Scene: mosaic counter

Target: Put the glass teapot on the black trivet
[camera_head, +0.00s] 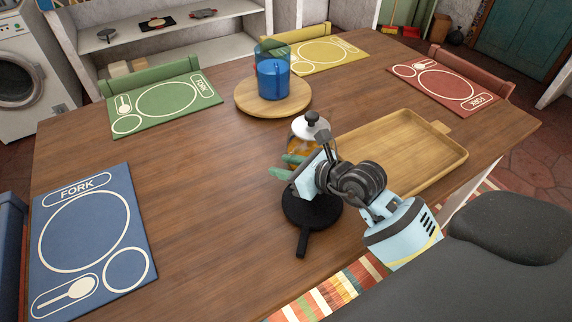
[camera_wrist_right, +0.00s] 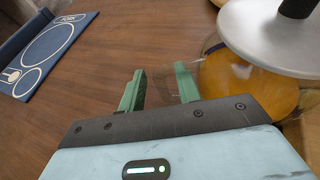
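The glass teapot (camera_head: 298,152) holds amber liquid and has a pale lid with a black knob. It stands upright on the table and is partly hidden behind my right gripper (camera_head: 285,166). In the right wrist view the teapot (camera_wrist_right: 240,88) is at the right edge, beside the green fingers of my right gripper (camera_wrist_right: 160,85). The fingers are apart, with a faint clear outline, possibly the teapot's glass handle, between them. The black trivet (camera_head: 318,214) lies nearer me, below my right wrist, its handle pointing to the front; part of it is hidden. My left gripper is out of view.
A wooden tray (camera_head: 440,172) lies right of my right arm. A round wooden board (camera_head: 247,106) with blue and green cups (camera_head: 273,80) stands behind the teapot. Blue (camera_head: 125,245), green (camera_head: 143,95), yellow (camera_head: 325,64) and red (camera_head: 455,93) placemats lie around. The table's left middle is clear.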

